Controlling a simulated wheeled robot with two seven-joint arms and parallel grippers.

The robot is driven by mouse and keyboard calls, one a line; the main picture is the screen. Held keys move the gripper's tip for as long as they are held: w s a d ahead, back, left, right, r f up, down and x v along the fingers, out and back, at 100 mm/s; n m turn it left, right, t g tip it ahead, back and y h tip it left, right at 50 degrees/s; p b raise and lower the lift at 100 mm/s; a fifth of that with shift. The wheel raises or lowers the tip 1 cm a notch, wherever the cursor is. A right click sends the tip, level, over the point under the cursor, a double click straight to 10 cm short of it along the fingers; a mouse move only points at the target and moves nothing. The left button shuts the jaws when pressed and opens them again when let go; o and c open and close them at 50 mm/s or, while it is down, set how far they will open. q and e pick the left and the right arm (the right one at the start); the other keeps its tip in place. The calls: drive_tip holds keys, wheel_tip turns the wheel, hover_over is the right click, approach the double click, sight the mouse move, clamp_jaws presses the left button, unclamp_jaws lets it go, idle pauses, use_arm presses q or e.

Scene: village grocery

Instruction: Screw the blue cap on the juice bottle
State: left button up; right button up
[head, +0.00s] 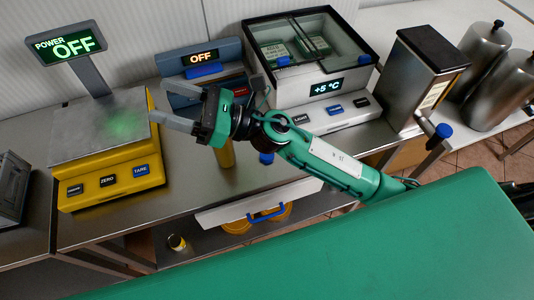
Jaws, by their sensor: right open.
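A yellow upright shape (226,155), which looks like the juice bottle, stands on the steel counter. My right gripper and wrist hide its upper part, so I cannot see its top. A small blue piece (266,158) shows just below my right forearm, to the right of the yellow shape; it may be the blue cap, but it is partly hidden. My right gripper (160,103) is open, with its fingers pointing left toward the scale and nothing visible between them. My left gripper is not in view.
A yellow scale (110,168) with a steel plate stands left. A glass-topped cooler (325,105), a dispenser (418,80) and steel canisters (480,75) stand right. An open-looking drawer front (235,213) with a blue handle is below.

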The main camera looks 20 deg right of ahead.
drive_tip(key=s+a+f+n+g+h, duration=0.2)
drive_tip(key=s+a+f+n+g, duration=0.15)
drive_tip(key=n+g, duration=0.65)
drive_tip(key=d+f+n+h, duration=0.4)
drive_tip(key=f+n+h, duration=0.55)
drive_tip(key=n, duration=0.25)
drive_tip(key=w+d+f+n+t+h, duration=0.1)
drive_tip(key=w+d+f+n+h, duration=0.1)
drive_tip(key=d, duration=0.6)
drive_tip(key=w+d+f+n+t+h, duration=0.1)
drive_tip(key=w+d+f+n+h, duration=0.2)
drive_tip(key=w+d+h, duration=0.3)
drive_tip(key=d+n+h, duration=0.1)
drive_tip(key=d+h, duration=0.1)
drive_tip(key=d, duration=0.1)
drive_tip(key=shift+w+d+n+t, duration=0.15)
drive_tip(key=shift+d+n+t, duration=0.15)
drive_tip(key=shift+n, duration=0.1)
drive_tip(key=p, duration=0.3)
hover_over(265, 155)
wheel_tip(265, 155, down, 7)
drive_tip(key=shift+f, duration=0.8)
